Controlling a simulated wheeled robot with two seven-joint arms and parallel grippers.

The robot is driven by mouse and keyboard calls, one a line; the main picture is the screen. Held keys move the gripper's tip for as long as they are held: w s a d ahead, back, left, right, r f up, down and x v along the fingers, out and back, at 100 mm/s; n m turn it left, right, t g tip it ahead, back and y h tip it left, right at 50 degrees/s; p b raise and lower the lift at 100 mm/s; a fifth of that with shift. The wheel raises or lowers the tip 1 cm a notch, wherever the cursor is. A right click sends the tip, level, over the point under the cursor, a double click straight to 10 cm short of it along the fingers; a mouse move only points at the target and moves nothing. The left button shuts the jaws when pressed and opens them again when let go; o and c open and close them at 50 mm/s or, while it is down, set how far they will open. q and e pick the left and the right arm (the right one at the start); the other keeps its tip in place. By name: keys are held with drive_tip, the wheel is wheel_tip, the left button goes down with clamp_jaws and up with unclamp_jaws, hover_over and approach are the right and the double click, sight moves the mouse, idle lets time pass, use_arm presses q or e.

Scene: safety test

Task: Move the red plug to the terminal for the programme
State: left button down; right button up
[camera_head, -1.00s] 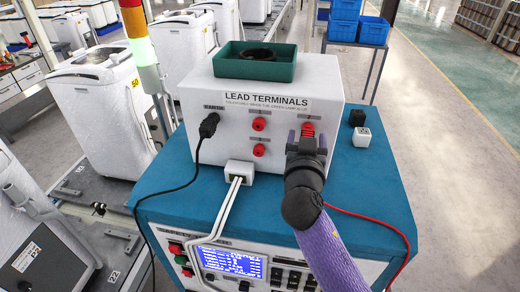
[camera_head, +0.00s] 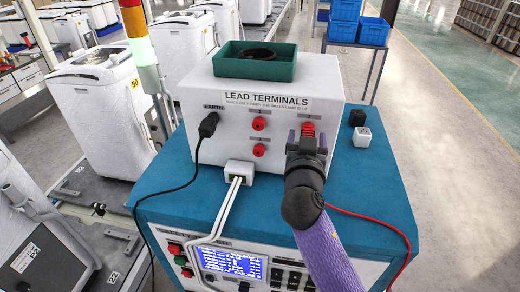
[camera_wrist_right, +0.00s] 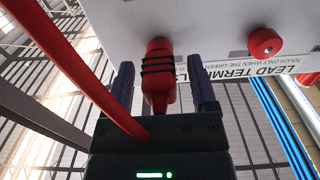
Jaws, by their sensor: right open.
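The red plug (camera_wrist_right: 158,78) with black bands sits in the right-hand terminal of the white LEAD TERMINALS box; its top also shows in the head view (camera_head: 308,128). A red lead runs from it. My right gripper (camera_head: 307,143) is in front of this terminal, its open fingers on either side of the plug in the wrist view, with gaps visible. Two red terminals, an upper one (camera_head: 258,124) and a lower one (camera_head: 259,149), are free to the left. My gripper may hide anything below the plug. My left gripper is not in view.
A black plug (camera_head: 208,125) is in the EARTH socket. A green tray (camera_head: 256,70) with a dark coil sits on the box. Black (camera_head: 357,118) and white (camera_head: 362,137) small blocks lie on the blue bench top (camera_head: 385,185). A green-lit lamp post (camera_head: 143,52) stands at left.

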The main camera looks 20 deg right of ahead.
clamp_jaws()
idle(0.3)
drive_tip(key=v, duration=0.6)
idle(1.2)
drive_tip(key=shift+w+f+b, duration=0.1)
drive_tip(key=shift+b, duration=0.2)
